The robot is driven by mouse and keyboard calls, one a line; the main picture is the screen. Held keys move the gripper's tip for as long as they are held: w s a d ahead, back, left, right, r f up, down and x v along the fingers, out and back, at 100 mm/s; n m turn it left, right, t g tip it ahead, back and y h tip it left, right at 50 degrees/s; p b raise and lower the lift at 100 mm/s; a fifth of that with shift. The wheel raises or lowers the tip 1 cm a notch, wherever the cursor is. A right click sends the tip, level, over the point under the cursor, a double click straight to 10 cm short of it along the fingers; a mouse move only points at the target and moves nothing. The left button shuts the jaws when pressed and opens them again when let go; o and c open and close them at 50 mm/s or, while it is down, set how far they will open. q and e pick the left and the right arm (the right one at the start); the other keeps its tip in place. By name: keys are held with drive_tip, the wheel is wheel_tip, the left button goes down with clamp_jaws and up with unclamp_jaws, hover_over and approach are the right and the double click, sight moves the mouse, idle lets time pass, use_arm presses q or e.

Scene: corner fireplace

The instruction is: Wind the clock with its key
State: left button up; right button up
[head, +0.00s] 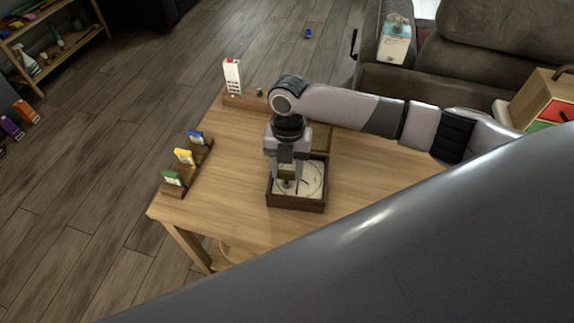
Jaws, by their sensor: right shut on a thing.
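The clock (312,183) lies face up on the wooden table, a dark wooden case around a pale dial with thin dark hands. My right gripper (286,182) comes down from above over the left part of the dial. It is shut on a small brass-coloured piece, which looks like the key (287,173); the fingers hide most of it. I cannot tell whether the key's tip sits in the dial or just above it. My left gripper is not in view.
On the table (362,183), a rack (190,166) with green, yellow and blue-marked items stands left. A white box (232,75) stands at the back on a wooden strip (243,102). A wooden drawer box (543,101) is right, a sofa (470,60) behind.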

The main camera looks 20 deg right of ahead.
drive_tip(key=shift+r, duration=0.1)
idle(0.3)
drive_tip(key=shift+m+p, duration=0.3)
drive_tip(key=shift+p, duration=0.2)
drive_tip(key=shift+m+p, duration=0.6)
drive_tip(key=shift+p, duration=0.1)
drive_tip(key=shift+m, duration=0.7)
drive_tip(key=m, duration=0.3)
drive_tip(key=shift+t, duration=0.3)
